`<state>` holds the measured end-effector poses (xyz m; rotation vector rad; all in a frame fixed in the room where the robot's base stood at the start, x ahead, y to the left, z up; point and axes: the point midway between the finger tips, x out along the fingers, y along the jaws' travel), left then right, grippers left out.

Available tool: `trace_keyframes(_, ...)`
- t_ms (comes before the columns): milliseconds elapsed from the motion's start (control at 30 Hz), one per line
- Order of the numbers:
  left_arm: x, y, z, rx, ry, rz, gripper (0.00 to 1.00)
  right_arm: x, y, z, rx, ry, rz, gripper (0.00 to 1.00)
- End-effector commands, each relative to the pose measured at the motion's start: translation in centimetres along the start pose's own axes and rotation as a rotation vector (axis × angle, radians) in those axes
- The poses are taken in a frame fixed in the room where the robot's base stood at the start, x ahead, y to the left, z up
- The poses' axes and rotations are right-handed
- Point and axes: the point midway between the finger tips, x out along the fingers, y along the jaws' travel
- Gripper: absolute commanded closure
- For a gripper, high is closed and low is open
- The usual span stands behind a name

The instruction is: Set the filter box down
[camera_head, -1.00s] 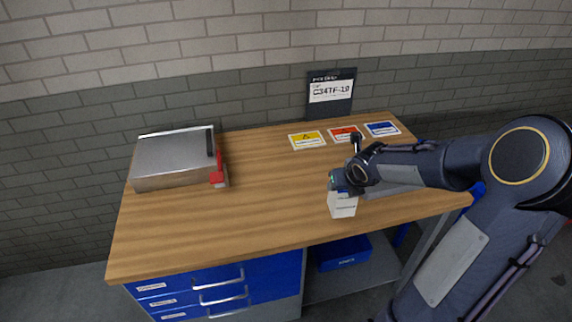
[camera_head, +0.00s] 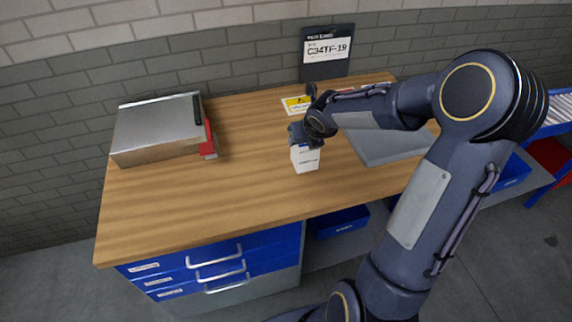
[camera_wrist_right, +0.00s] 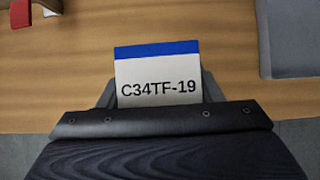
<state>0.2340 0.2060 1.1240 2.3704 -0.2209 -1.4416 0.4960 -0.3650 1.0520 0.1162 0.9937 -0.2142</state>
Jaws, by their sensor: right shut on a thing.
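The filter box (camera_head: 305,159) is white with a blue band. In the right wrist view the filter box (camera_wrist_right: 158,75) shows the label C34TF-19. My right gripper (camera_head: 305,140) is shut on its upper part, one finger on each side. The box is upright over the middle of the wooden workbench (camera_head: 200,210); I cannot tell whether its bottom touches the top. My left gripper is not in view.
A metal case (camera_head: 155,130) with a red latch (camera_head: 208,140) stands at the left. A grey plate (camera_head: 385,148) lies at the right, partly behind my arm. The bench's front left is clear.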

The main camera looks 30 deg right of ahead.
Motion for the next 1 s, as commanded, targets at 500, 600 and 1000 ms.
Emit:
trace_keyframes(500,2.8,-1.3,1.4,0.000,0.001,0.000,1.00,6.2,5.0,-1.9,-0.001,0.000,0.001,0.78)
trace_keyframes(600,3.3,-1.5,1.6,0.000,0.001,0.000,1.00,7.5,5.0,-2.7,-0.002,0.002,-0.001,0.78)
trace_keyframes(1000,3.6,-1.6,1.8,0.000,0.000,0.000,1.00,8.7,4.9,-3.4,0.002,0.001,-0.001,0.40)
